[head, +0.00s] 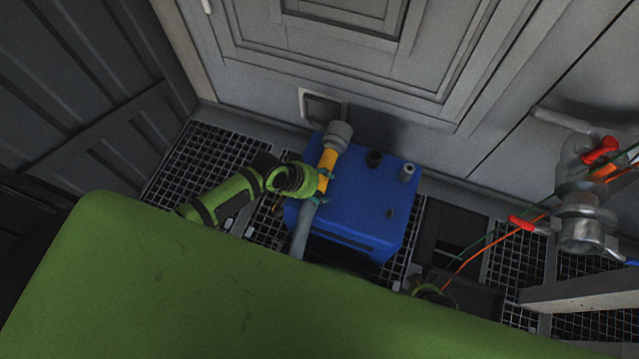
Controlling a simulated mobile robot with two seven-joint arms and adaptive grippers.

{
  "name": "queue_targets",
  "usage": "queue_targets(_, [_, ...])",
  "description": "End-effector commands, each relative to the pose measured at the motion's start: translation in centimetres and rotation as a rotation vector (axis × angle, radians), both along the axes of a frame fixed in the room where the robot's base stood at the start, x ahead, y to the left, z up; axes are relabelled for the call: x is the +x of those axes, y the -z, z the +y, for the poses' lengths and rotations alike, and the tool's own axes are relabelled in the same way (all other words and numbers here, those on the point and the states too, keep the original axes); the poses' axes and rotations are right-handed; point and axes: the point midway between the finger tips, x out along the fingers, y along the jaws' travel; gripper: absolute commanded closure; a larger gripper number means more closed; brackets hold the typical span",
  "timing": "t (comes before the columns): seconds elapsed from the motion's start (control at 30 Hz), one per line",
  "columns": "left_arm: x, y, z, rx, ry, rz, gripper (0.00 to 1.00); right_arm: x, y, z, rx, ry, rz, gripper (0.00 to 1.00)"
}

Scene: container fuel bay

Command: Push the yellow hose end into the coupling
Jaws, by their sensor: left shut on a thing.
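The yellow hose end (328,160) is above the blue box, with the grey hose (302,232) running down from it toward the bottom of the head view. A round grey fitting, which looks like the coupling (338,134), is at the far end of the yellow part, near the wall. The two meet in the picture; I cannot tell how deep the yellow end sits. My left gripper (319,184) comes in from the left and is shut on the yellow hose end near its lower part. Its fingers are small and partly hidden. My right gripper does not show.
A blue box (362,205) with several short fittings on top stands under the hose. A square frame (322,105) is on the grey wall behind. At right is a grey pipe valve (582,215) with red handles and thin cables. Dark grating (205,160) covers the floor.

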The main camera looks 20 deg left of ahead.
Motion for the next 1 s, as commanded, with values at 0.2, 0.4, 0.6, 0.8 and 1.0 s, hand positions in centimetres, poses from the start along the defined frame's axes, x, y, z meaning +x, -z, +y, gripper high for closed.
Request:
queue_targets(0.2, [-1.0, -0.2, -0.2, 0.000, 0.011, -0.004, 0.99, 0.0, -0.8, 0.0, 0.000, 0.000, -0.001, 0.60])
queue_targets(0.4, [-1.9, -0.1, -0.3, 0.001, 0.013, 0.001, 0.99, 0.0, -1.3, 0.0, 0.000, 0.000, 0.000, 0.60])
queue_targets(0.6, [-2.6, -0.1, -0.3, -0.002, 0.013, 0.000, 0.99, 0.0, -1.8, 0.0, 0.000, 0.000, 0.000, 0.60])
queue_targets(0.8, [-3.2, -0.2, -0.2, -0.002, 0.008, -0.002, 0.99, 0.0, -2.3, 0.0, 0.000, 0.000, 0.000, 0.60])
queue_targets(1.0, [-3.9, -0.2, -0.1, -0.002, 0.006, -0.004, 0.99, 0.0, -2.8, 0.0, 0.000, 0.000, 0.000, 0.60])
